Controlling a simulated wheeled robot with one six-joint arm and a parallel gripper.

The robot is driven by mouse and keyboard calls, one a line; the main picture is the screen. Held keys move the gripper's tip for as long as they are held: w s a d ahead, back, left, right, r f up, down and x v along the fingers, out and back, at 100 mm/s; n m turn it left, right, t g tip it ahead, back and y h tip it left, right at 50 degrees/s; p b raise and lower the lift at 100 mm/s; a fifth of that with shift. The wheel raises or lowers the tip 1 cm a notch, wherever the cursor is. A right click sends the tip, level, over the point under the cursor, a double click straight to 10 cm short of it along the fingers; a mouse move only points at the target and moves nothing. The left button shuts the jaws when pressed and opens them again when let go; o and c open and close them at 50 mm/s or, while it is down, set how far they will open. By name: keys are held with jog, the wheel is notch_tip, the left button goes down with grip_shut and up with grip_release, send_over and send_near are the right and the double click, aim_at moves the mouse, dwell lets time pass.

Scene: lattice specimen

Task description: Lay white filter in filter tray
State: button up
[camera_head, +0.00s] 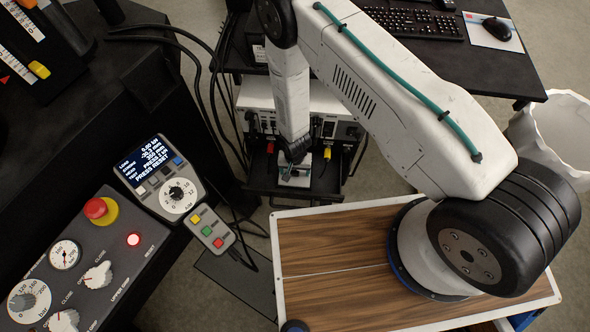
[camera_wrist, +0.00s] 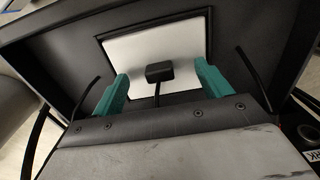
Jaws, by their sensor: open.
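The white filter (camera_wrist: 178,42) is a flat white rectangle with a small black knob (camera_wrist: 159,71) on a short stem. In the wrist view it lies inside the dark rectangular frame of the black filter tray (camera_wrist: 240,40), seemingly flat. My gripper (camera_wrist: 161,72) has teal fingers that stand apart on either side of the knob, not touching it. In the head view my gripper (camera_head: 294,168) reaches down to the tray (camera_head: 258,178), and a bit of white shows beneath it. The filter's near edge is partly hidden by the fingers and gripper body.
A grey instrument box (camera_head: 262,98) with cables and connectors stands behind the tray. A black desk with a keyboard (camera_head: 415,23) and mouse is above right. A control panel (camera_head: 75,262) with a red stop button is at left. Cables hang left of the tray.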

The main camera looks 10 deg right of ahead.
aim_at(295, 172)
jog(key=shift+r, duration=2.5)
